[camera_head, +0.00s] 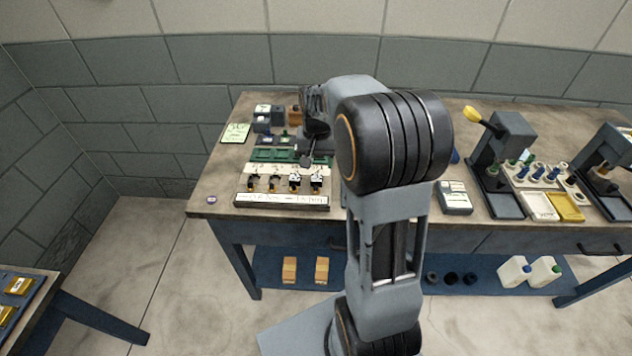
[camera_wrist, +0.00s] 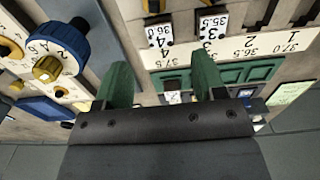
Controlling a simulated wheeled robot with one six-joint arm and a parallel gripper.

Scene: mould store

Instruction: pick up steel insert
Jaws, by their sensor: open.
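My gripper (camera_wrist: 161,78) is open in the wrist view, its two green-tipped fingers apart over the workbench. Black-and-white tagged pieces marked 36.0 (camera_wrist: 159,32) and 35.5 (camera_wrist: 213,26) stand beyond a numbered white strip (camera_wrist: 262,44). In the head view several such pieces (camera_head: 295,181) stand in a row on the bench's left part, and my arm hides much of the area behind.
A large blue dial (camera_wrist: 58,48) lies left of the fingers in the wrist view. Grey presses (camera_head: 503,165) and a yellow tray (camera_head: 566,206) stand on the right of the workbench (camera_head: 215,180). A green note (camera_head: 236,133) lies at its left. Bare bench shows at the front left.

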